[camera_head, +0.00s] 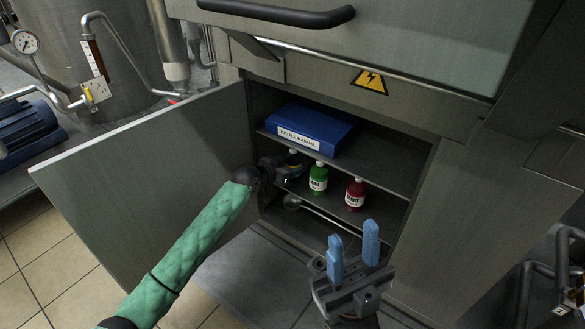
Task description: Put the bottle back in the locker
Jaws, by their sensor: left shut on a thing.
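The locker (424,165) stands open, its door (150,185) swung out to the left. My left arm in its green sleeve reaches into the locker, and my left gripper (284,174) is at the left of the middle shelf. It is shut on a bottle (293,160) with a white cap and a yellowish band, mostly hidden by the gripper. I cannot tell whether the bottle touches the shelf. A green bottle (318,178) and a red bottle (355,194) stand upright to its right. My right gripper (353,252) is open and empty in front of the locker.
A blue kettle manual binder (310,130) lies on the upper shelf, above the bottles. A long-handled metal tool (293,202) lies in the lower compartment. A drawer handle (275,14) juts out above. The shelf right of the red bottle looks free.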

